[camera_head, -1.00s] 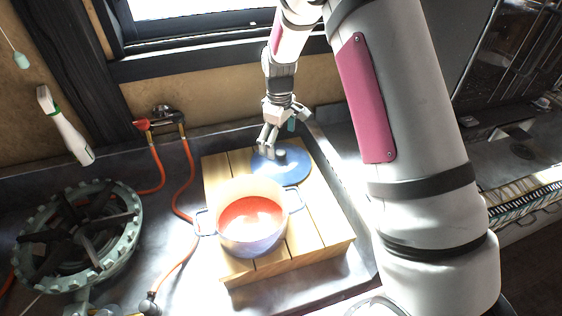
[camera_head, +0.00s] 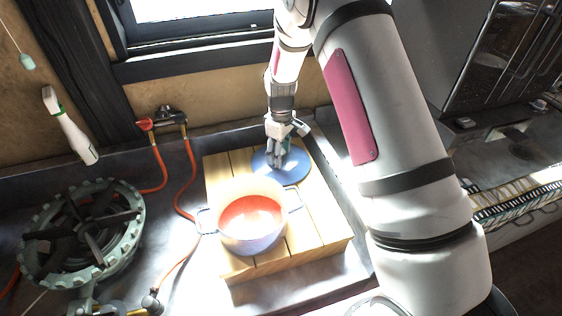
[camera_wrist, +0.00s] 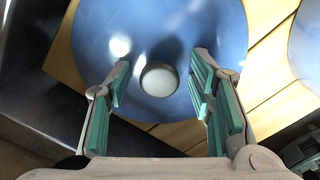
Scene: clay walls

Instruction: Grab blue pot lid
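The blue pot lid (camera_head: 296,172) lies flat on the wooden slatted board, behind the pot. In the wrist view the lid (camera_wrist: 190,25) fills the upper middle, with a round pale knob (camera_wrist: 159,79) at its centre. My gripper (camera_head: 277,162) points down at the lid from above. In the wrist view my gripper (camera_wrist: 162,72) is open, with one green-padded finger on each side of the knob and a gap on both sides. I cannot tell how far down the fingertips reach beside the knob.
A blue pot (camera_head: 252,240) with red contents stands on the wooden board (camera_head: 318,225) in front of the lid. A gas burner (camera_head: 82,235) with orange hoses (camera_head: 188,170) is at the left. A white bottle (camera_head: 70,128) hangs at the upper left. A wall and window lie behind.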

